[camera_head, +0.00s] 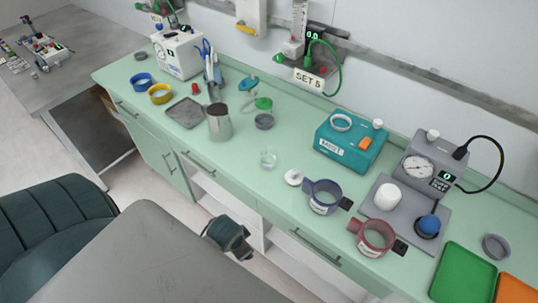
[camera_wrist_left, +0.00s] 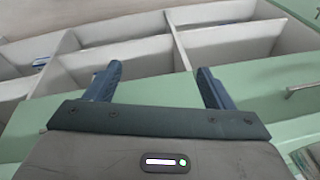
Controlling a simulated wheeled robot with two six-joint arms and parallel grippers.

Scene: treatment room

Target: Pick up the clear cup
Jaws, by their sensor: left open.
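The cup does not show in the wrist view. My right gripper is not in view.
The counter's front edge and open shelves (camera_wrist_left: 120,50) lie before my left gripper.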

